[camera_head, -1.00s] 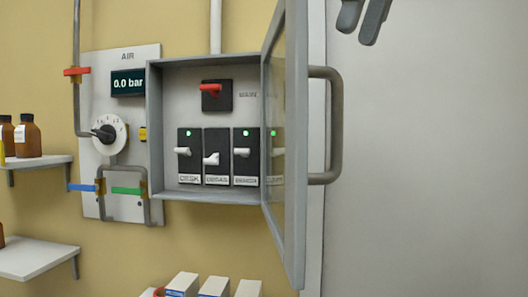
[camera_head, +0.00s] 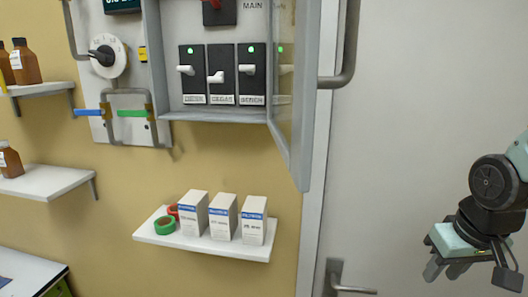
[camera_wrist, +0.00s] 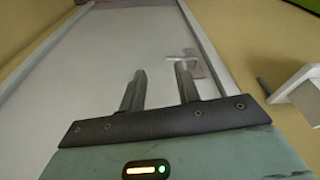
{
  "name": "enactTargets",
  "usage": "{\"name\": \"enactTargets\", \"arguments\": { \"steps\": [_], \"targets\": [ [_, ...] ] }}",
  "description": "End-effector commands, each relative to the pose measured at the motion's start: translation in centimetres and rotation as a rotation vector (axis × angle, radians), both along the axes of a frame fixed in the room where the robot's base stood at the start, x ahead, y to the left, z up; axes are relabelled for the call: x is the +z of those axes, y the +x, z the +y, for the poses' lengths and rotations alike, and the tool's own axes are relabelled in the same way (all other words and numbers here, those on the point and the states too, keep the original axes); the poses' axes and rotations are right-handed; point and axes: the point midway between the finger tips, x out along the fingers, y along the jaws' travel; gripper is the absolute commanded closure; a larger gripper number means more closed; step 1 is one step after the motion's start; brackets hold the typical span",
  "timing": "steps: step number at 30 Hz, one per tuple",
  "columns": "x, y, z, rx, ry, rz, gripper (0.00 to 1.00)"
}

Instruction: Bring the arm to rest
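My gripper (camera_head: 445,270) is at the lower right of the head view, in front of the grey door (camera_head: 410,130), pointing down and left. In the wrist view my gripper (camera_wrist: 162,82) shows two fingers apart with nothing between them, so it is open and empty. The door's handle (camera_wrist: 188,62) shows beyond the fingertips in the wrist view. The gripper touches nothing that I can see. Part of my arm is cut off by the right edge of the head view.
The electrical cabinet (camera_head: 155,60) has its glass door (camera_head: 300,100) swung open toward me. A small shelf (camera_head: 205,243) with white boxes (camera_head: 222,217) and tape rolls sits below it. Shelves with brown bottles (camera_head: 25,65) are at left. The door handle (camera_head: 350,290) is at bottom centre.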

Motion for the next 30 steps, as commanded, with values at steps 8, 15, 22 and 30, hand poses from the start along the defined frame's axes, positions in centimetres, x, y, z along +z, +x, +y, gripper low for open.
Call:
{"name": "enactTargets", "arguments": {
  "steps": [8,15,22,30],
  "targets": [
    [-5.4,-2.1,3.9,0.112,0.009,0.036,0.68],
    [-10.7,-4.9,9.4,0.286,0.011,0.087,0.68],
    [-17.0,-9.7,14.9,0.504,-0.004,0.154,0.68],
    [-20.3,-13.7,17.7,0.652,-0.026,0.203,0.68]
  ]
}}
